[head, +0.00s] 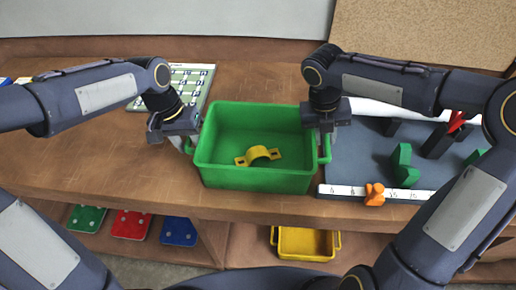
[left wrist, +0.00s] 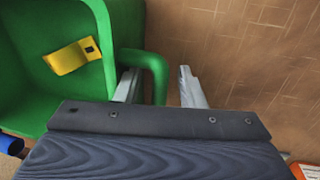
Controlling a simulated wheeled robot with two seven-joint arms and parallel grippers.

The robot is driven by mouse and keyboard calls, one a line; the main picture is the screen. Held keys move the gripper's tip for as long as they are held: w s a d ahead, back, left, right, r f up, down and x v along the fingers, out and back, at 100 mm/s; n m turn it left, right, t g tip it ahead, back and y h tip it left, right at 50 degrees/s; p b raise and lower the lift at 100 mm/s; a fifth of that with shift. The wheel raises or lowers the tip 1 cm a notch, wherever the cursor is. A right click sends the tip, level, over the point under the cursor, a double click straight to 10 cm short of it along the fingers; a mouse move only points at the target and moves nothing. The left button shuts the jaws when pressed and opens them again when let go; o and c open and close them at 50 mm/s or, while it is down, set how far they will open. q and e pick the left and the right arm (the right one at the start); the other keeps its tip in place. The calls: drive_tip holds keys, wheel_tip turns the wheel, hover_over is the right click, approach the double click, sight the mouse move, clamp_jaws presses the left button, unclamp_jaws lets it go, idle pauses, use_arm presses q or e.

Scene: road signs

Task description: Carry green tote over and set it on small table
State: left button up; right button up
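The green tote (head: 255,180) stands upright on the wooden bench, with a yellow arched piece (head: 259,155) inside. In the left wrist view, the tote (left wrist: 50,15) and yellow piece (left wrist: 70,57) are at the left. My left gripper (head: 188,147) is at the tote's left handle. Its fingers (left wrist: 158,88) are apart, with the green handle bar (left wrist: 157,68) between them and a gap on the outer finger's side. My right gripper (head: 325,130) is over the tote's right handle (head: 325,151); its fingertips are too hidden to tell their opening. I cannot identify a small table.
The wooden bench (head: 100,155) has a green-and-white grid board (head: 188,82) behind the tote. A dark board (head: 345,165) with green, red and orange pieces lies close at right. On the lower shelf are a yellow bin (head: 305,243) and coloured plates. The bench's left part is mostly clear.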

use_arm(q)
drive_tip(key=c, duration=0.5)
use_arm(e)
clamp_jaws()
use_arm(q)
clamp_jaws()
drive_tip(key=shift+r, duration=0.1)
use_arm(e)
drive_tip(key=shift+r, duration=0.1)
